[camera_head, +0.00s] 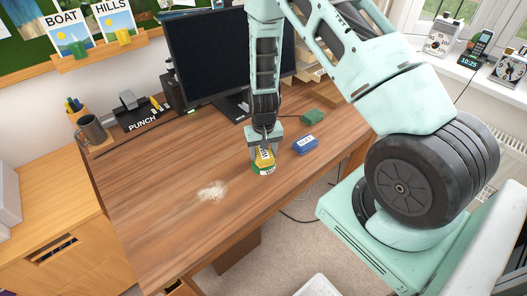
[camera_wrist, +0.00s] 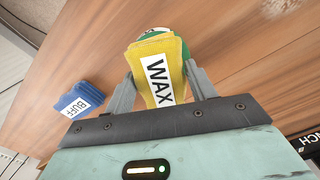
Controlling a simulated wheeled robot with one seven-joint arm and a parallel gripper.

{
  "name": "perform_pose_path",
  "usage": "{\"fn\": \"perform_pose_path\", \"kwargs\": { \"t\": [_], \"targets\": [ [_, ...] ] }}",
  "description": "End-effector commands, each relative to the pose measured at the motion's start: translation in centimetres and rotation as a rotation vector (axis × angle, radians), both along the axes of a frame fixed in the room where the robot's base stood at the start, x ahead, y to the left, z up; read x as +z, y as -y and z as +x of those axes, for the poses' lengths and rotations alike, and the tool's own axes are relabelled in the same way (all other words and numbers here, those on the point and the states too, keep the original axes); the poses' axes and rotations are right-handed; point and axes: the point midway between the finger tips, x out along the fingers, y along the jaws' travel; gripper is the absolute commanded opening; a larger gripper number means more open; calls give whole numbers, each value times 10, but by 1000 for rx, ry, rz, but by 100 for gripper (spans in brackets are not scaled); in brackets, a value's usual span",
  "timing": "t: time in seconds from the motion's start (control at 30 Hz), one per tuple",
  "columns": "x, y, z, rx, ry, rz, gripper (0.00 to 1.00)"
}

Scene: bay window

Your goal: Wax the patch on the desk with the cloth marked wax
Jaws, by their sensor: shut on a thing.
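The yellow cloth marked WAX (camera_head: 264,156) is held between the fingers of my gripper (camera_head: 265,149). In the wrist view the cloth (camera_wrist: 158,75) shows its label between both fingers (camera_wrist: 157,88). A round green and white tin (camera_head: 263,169) is right below the cloth; it peeks out past the cloth in the wrist view (camera_wrist: 153,34). I cannot tell whether the cloth touches the tin. The pale, whitish patch (camera_head: 212,191) lies on the desk (camera_head: 170,170), to the left of my gripper and nearer the front edge.
A blue cloth marked BUFF (camera_head: 305,144) lies right of my gripper, also in the wrist view (camera_wrist: 82,105). A green block-like cloth (camera_head: 312,117) lies behind it. A monitor (camera_head: 208,58), a punch (camera_head: 137,108) and a mug (camera_head: 91,129) stand at the back. Desk around the patch is clear.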

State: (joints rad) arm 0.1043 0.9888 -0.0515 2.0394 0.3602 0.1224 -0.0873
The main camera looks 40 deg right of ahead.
Motion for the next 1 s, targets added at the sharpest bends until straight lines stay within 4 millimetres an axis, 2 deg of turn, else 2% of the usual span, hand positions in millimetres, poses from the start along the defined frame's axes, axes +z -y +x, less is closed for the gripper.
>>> {"fn": "perform_pose_path", "kwargs": {
  "t": [0.1,0.7,1.0],
  "targets": [
    [13,0,0,1,1,0,24],
    [59,0,0,0,1,0,24],
    [62,0,0,0,1,0,24]
  ]
}}
